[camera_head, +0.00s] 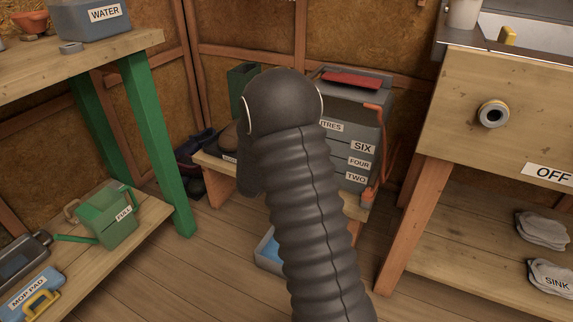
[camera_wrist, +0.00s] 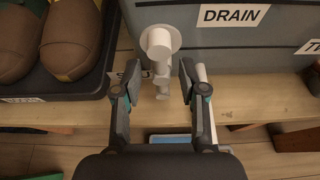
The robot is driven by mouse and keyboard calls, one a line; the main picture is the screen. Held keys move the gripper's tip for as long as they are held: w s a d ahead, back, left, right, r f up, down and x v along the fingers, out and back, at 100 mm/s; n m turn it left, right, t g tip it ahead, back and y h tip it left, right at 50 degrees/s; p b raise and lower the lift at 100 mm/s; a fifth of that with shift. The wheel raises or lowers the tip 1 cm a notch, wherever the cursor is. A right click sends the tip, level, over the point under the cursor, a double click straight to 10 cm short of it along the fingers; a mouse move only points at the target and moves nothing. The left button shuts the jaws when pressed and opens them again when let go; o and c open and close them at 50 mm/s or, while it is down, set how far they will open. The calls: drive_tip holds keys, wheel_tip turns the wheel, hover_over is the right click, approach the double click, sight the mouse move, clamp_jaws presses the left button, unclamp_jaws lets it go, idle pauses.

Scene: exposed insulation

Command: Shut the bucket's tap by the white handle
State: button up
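The grey bucket (camera_head: 362,133) stands on a low wooden bench in the head view, with its front partly hidden by my arm. In the wrist view its grey wall (camera_wrist: 290,30) carries a DRAIN label. A white tap (camera_wrist: 160,42) sticks out of the wall left of that label. Narrower white parts hang below it, between my fingers. A white bar (camera_wrist: 206,105) shows beside the right finger; I cannot tell which part is the handle. My gripper (camera_wrist: 159,72) is open, with its fingers on either side of the tap's lower parts. Contact is not clear. My arm hides the gripper in the head view.
A blue tray (camera_head: 268,250) lies on the floor below the bench edge (camera_wrist: 85,113). A dark tray (camera_wrist: 75,88) with brown rounded shoes or similar objects sits left of the tap. A red-orange pipe (camera_head: 380,150) runs down the bucket's right side. A table leg (camera_head: 410,225) stands to the right.

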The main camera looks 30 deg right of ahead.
drive_tip(key=v, duration=1.2)
drive_tip(key=shift+w+r, duration=0.1)
